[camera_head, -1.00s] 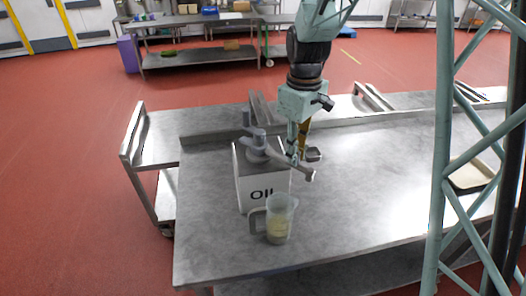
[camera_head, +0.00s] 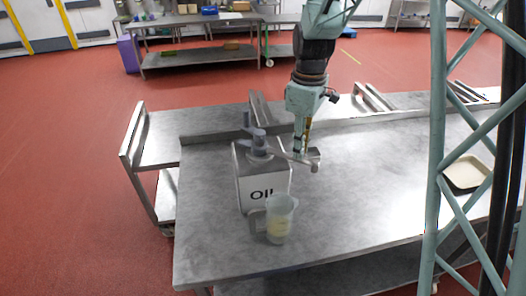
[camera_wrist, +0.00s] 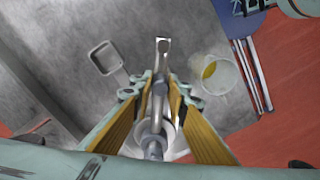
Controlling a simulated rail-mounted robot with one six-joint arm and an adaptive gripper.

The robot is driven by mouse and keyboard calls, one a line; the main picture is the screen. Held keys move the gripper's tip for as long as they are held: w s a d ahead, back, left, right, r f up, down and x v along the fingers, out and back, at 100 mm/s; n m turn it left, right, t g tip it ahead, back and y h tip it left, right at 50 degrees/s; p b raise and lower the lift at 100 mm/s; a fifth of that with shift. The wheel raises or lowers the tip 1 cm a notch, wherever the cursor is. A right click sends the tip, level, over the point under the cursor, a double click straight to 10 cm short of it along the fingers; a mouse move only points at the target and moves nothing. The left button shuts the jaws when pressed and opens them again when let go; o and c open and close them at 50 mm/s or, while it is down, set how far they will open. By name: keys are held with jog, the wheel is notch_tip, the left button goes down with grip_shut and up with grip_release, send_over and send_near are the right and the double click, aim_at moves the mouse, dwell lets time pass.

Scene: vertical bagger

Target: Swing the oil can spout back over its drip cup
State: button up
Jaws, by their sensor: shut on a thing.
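The white oil can (camera_head: 264,188) stands on the grey metal table, marked OIL. Its grey spout (camera_head: 286,155) points right from the top and shows lengthwise in the wrist view (camera_wrist: 161,60). My gripper (camera_head: 300,152) is shut on the spout partway along it; in the wrist view its fingers (camera_wrist: 160,88) lie on both sides. The small square drip cup (camera_wrist: 104,58) is left of the spout's tip in the wrist view, apart from it.
A clear jug (camera_head: 280,219) with yellowish liquid stands in front of the can; it is right of the spout in the wrist view (camera_wrist: 215,74). A raised ledge runs along the table behind the can. The table's right part is clear up to a tray (camera_head: 466,173).

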jog(key=shift+w+d+n, duration=0.3)
jog(key=shift+w+n, duration=0.3)
jog(key=shift+w, duration=0.1)
jog(key=shift+w+d+n+p, duration=0.2)
jog(key=shift+w+n, duration=0.65)
jog(key=shift+w, duration=0.2)
jog(key=shift+w+d+n+p, duration=0.15)
jog(key=shift+w+n, duration=0.7)
jog(key=shift+w, duration=0.2)
jog(key=shift+w+a+n+p, duration=0.1)
jog(key=shift+w+n+p, duration=0.25)
jog(key=shift+w+n, duration=1.15)
jog(key=shift+w, duration=0.15)
